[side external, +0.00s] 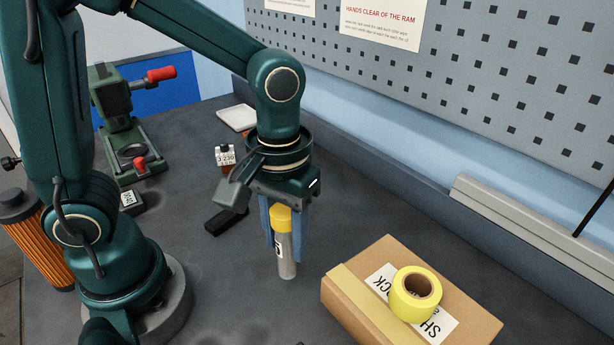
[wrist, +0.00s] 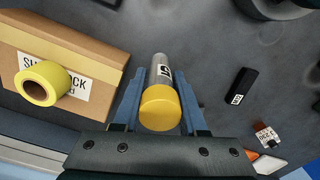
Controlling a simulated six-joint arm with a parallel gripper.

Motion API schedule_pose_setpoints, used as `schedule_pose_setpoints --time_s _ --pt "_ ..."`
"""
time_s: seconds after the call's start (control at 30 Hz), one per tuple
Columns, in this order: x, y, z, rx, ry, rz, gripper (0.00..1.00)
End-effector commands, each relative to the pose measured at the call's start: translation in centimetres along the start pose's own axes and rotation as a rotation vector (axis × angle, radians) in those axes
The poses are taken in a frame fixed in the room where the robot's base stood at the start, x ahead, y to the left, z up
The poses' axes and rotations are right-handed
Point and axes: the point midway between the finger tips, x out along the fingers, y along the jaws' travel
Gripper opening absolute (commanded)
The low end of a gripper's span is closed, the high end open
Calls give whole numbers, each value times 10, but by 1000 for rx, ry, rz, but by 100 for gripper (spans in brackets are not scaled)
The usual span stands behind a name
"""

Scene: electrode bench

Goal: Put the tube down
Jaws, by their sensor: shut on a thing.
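The tube (side external: 286,256) is a grey cylinder with a yellow cap and a small white label. My gripper (side external: 284,238) is shut on it, with a blue finger on each side. In the side view the tube is upright, its lower end near the dark bench top; I cannot tell whether it touches. In the wrist view the tube (wrist: 161,70) lies between the two fingers of my gripper (wrist: 160,100), its yellow cap nearest the camera.
A cardboard box (side external: 352,311) with a yellow tape roll (side external: 403,303) on top stands right of the tube. A black block (side external: 226,221) and a small labelled bottle (side external: 226,160) are to the left. A green press (side external: 118,125) stands at the back left. Bench around the tube is clear.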

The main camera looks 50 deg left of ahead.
Motion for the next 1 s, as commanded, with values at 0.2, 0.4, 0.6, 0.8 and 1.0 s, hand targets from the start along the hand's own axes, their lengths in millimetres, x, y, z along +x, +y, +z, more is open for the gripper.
schedule_pose_setpoints --time_s 0.2,0.4,0.6,0.8,1.0 --pt "-24 -33 -10 -12 5 3 0" --pt "-45 -68 -19 -11 6 2 0" --pt "-62 -94 -26 -7 3 0 0" --pt "-70 -109 -30 -2 1 0 0" --pt "-75 -121 -46 -33 -1 -1 0"
